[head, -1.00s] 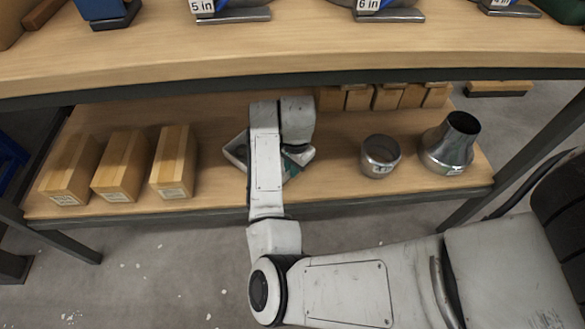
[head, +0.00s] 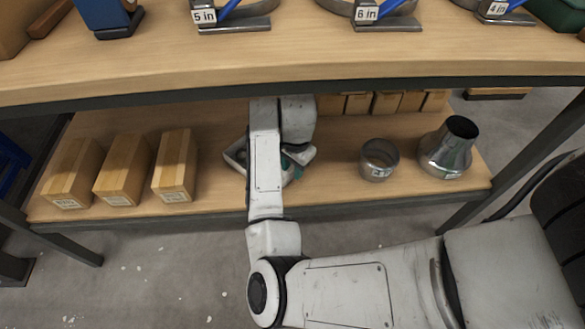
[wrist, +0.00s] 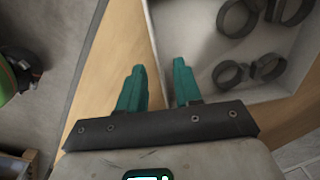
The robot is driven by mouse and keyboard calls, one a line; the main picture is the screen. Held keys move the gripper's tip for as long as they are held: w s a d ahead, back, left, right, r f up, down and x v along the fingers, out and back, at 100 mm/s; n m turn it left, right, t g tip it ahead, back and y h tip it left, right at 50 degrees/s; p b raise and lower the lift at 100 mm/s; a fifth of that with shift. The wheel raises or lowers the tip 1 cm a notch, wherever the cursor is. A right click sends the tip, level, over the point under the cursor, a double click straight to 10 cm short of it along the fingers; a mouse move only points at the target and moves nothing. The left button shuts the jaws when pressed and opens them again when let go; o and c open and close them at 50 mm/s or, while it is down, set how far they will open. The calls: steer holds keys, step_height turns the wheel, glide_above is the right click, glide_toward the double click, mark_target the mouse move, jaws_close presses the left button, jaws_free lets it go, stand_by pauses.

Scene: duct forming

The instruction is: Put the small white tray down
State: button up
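The small white tray (head: 235,158) appears to rest on the wooden lower shelf, mostly hidden behind my arm in the head view. In the wrist view the white tray (wrist: 206,52) is at the upper right, with several dark rings inside. My gripper (wrist: 160,66) has two green fingers set apart with a clear gap. The left finger shows over bare wood and the right finger over the tray's inside, with the tray's near wall between them. I cannot tell whether either finger touches the wall.
The upper tabletop (head: 290,55) overhangs the shelf.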

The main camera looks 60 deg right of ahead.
step_height(320, 180, up, 6)
steer(key=shift+s+f+p, duration=0.15)
steer(key=shift+f+p, duration=0.1)
steer(key=shift+p, duration=0.6)
steer(key=shift+s+f, duration=0.1)
